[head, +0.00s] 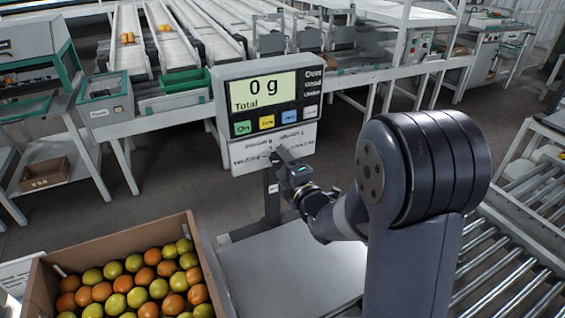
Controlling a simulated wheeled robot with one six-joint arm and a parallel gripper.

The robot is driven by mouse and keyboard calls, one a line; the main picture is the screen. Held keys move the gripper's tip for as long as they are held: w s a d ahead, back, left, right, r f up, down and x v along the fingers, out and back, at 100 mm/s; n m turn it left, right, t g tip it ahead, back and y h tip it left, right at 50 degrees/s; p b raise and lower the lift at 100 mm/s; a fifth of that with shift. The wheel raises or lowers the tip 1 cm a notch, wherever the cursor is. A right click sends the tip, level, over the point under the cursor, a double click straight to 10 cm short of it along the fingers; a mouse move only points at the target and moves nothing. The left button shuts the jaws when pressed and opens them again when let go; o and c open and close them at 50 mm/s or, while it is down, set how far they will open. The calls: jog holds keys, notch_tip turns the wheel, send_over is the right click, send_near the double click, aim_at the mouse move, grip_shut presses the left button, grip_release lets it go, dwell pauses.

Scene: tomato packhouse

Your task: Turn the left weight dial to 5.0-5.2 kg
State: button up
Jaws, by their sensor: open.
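The scale display (290,85) stands on a post (271,195) in the middle of the view and reads "0 g" with "Total" beneath. A white plate (248,150) with small printed labels hangs below its coloured buttons. I cannot make out a left weight dial or its setting; the lettering on the plate is too small to read. My gripper (279,154) is at the lower middle of this plate, its tips pointing at it and covering part of it. It is open, and I cannot tell whether it touches anything.
The scale's pale platform (300,275) below is empty. A cardboard box (36,290) of red and green-yellow tomatoes stands left of it. A roller conveyor (520,270) runs at the right. Sorting lanes (130,55) and a green tray (184,80) are behind the scale.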

jog(key=shift+w+a, duration=0.1)
jog(key=shift+w, duration=0.3)
jog(key=c, duration=0.9)
